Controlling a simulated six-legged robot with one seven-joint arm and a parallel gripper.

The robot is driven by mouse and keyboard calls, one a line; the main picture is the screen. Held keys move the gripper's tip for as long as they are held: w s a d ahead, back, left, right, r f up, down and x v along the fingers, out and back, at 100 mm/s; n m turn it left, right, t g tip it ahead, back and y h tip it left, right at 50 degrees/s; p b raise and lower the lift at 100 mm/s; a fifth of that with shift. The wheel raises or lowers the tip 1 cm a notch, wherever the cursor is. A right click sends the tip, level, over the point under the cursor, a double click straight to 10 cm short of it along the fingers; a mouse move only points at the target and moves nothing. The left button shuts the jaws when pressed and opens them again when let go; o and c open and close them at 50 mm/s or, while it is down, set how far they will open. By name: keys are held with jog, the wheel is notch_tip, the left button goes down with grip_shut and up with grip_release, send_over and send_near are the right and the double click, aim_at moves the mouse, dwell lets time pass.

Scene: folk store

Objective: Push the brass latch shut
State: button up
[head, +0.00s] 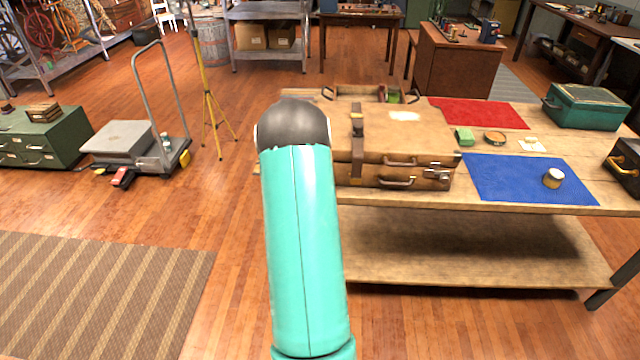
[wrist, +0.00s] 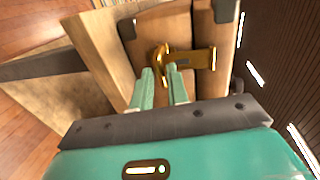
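The brass latch (wrist: 195,59) shows in the wrist view on the side of a brown leather case with dark corners (wrist: 168,27). It has a flat strap with a slot and a curved, upright end at its left. My gripper (wrist: 160,69) has two pale green fingers, apart, with their tips right by the curved end. I cannot tell whether they touch it. In the head view the tan case (head: 430,137) lies closed on the wooden table. My arm covers its left side and hides my gripper there.
On the table (head: 400,206), a blue mat (head: 500,178) holds a small jar (head: 553,178), and a red mat (head: 470,112) lies behind. A green case (head: 585,106) stands at the right. A platform cart (head: 122,142) and a yellow tripod (head: 208,100) stand left of my arm.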

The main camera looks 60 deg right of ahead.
jog(key=shift+o, duration=1.2)
jog(key=v, duration=1.4)
jog(key=shift+d, duration=0.1)
